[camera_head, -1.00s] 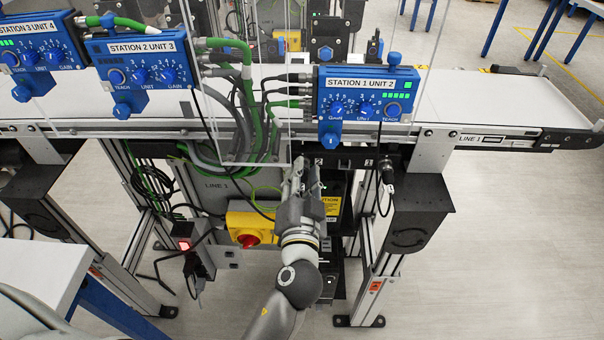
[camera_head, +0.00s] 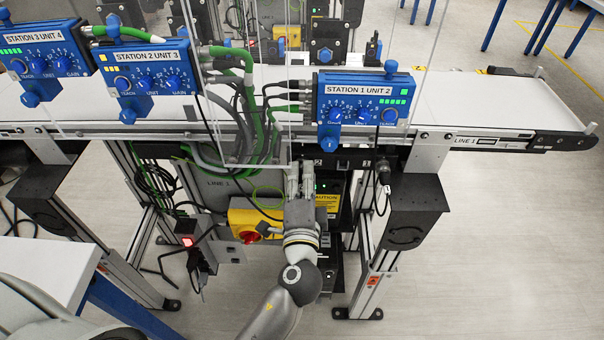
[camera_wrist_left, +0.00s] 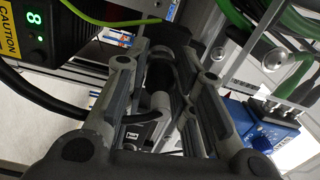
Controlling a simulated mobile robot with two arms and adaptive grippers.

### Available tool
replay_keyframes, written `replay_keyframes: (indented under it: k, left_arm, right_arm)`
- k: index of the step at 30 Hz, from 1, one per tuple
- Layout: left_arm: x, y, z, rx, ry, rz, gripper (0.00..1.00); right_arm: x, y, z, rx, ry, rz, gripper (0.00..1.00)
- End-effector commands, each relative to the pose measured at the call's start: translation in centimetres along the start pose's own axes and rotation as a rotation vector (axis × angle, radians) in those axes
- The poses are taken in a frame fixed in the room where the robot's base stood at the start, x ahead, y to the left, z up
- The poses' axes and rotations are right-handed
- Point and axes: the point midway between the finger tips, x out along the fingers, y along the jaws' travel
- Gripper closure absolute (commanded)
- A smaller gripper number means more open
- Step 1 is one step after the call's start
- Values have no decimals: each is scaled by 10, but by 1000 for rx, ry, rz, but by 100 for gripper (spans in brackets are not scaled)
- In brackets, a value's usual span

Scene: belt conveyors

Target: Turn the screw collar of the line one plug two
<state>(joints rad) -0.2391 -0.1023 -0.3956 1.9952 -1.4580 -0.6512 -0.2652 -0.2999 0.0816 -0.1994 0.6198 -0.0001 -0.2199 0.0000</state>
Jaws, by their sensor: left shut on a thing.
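My left gripper (camera_head: 301,182) reaches up under the front edge of the belt, just left of the label 2 on the dark rail. In the left wrist view its fingers (camera_wrist_left: 166,80) stand on both sides of a dark round collar (camera_wrist_left: 160,72) and are shut on it. A lighter grey part and a black cable show below the collar, between the fingers. In the head view my gripper hides this plug. My right gripper is not in view.
Another plug (camera_head: 384,178) with a cable hangs to the right, near the other label. A yellow box with a red knob (camera_head: 249,236) sits left of my wrist. The blue Station 1 box (camera_head: 362,100) is above. A clear panel and green cables are close on the left.

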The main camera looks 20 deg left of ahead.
Motion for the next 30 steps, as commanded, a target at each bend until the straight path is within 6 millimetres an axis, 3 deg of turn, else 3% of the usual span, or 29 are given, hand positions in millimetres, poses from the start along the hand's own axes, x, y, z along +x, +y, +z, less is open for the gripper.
replay_keyframes:
  k: [20, 21, 26, 30]
  left_arm:
    - [0, 0, 0, 66, 2, -2, 100]
    - [0, 0, 0, 65, 2, -2, 75]
    - [0, 0, 0, 65, 1, -2, 54]
    - [0, 0, 0, 65, 1, -2, 52]
  right_arm:
    - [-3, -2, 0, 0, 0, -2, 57]
    - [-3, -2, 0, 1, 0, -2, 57]
    - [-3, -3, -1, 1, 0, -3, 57]
    - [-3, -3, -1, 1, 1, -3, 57]
